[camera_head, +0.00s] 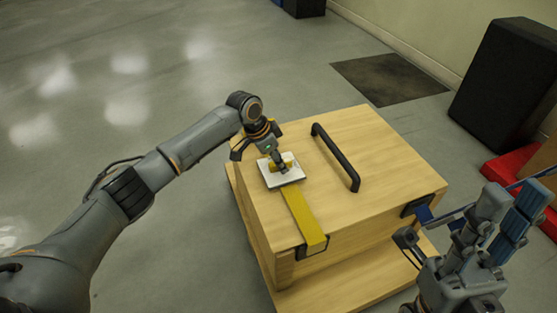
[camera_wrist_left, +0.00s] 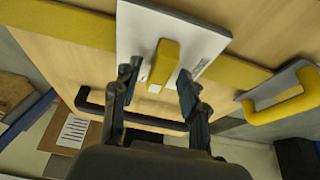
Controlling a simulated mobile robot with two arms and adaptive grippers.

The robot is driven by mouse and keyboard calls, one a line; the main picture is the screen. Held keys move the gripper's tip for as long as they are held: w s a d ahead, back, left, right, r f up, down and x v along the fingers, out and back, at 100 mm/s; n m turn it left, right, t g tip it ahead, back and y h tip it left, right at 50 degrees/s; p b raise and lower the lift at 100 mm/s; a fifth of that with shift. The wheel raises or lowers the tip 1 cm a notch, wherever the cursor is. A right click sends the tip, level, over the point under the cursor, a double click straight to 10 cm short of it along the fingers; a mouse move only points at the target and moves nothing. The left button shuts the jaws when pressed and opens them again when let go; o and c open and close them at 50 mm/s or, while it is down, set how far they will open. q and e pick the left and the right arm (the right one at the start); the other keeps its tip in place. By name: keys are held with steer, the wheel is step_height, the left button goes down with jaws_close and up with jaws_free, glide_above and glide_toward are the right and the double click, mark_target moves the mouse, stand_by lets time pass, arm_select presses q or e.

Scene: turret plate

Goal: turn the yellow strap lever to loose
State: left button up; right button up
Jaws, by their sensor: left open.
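The yellow strap lever (camera_wrist_left: 163,63) stands on a white plate (camera_wrist_left: 205,32) on top of the wooden box. In the head view the white plate (camera_head: 294,180) sits near the box's left edge, and the lever is partly hidden by my left gripper (camera_head: 271,160). My left gripper (camera_wrist_left: 157,95) is open, its fingers on either side of the lever's near end; contact cannot be told. The yellow strap (camera_head: 302,217) runs from the plate to the front edge of the box. My right gripper (camera_head: 440,250) is at the lower right, away from the lever; its opening is unclear.
The wooden box (camera_head: 380,150) carries a black handle (camera_head: 335,157) to the right of the plate and rests on a wider wooden base (camera_head: 355,280). A black block (camera_head: 505,90) and a red object (camera_head: 510,165) stand at the right.

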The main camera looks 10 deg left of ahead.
arm_select(q)
jaws_close()
